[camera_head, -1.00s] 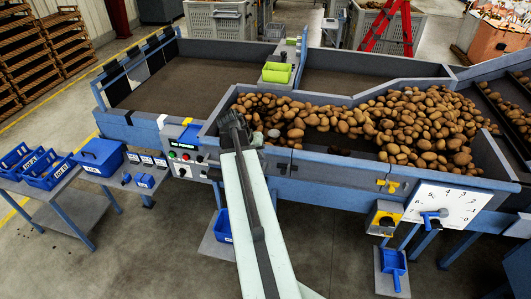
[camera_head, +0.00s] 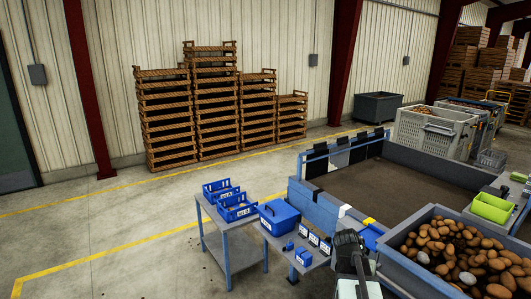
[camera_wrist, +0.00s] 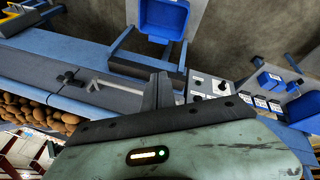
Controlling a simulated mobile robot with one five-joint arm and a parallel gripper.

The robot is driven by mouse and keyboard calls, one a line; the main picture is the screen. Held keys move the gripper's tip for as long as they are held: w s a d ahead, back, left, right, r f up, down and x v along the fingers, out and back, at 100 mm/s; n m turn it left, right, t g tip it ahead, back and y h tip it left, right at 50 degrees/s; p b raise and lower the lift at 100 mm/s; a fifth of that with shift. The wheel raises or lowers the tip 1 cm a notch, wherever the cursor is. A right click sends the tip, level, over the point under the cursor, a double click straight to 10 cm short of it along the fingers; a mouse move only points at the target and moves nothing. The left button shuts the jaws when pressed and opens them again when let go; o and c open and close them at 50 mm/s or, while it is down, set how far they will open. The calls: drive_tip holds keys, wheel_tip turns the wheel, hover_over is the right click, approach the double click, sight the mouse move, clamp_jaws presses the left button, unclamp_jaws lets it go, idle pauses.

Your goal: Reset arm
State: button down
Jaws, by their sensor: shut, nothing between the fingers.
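My gripper (camera_wrist: 160,92) shows in the wrist view with its dark fingers together and nothing between them. It is beside the blue front side of the grader, near the control panel (camera_wrist: 212,86) with its knobs. In the head view my arm is at the bottom, right of centre, with its dark end (camera_head: 350,245) in front of the grader's near corner. The arm's lower part is cut off by the frame edge.
Potatoes (camera_head: 450,245) lie in the grader at right. A blue bin (camera_wrist: 163,18) is at the wrist view's top. Open floor (camera_head: 120,235) lies left.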

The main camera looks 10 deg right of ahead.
drive_tip(key=a+f+n+y+b, duration=0.1)
drive_tip(key=a+f+n+y, duration=0.1)
drive_tip(key=a, duration=1.3)
drive_tip(key=s+a+f+n+y+b, duration=0.1)
drive_tip(key=a+n, duration=0.5)
drive_tip(key=a, duration=1)
wheel_tip(320, 180, down, 4)
drive_tip(key=shift+s+a+r+n+y+b, duration=0.2)
drive_tip(key=shift+n+y+b, duration=0.3)
drive_tip(key=shift+y, duration=0.6)
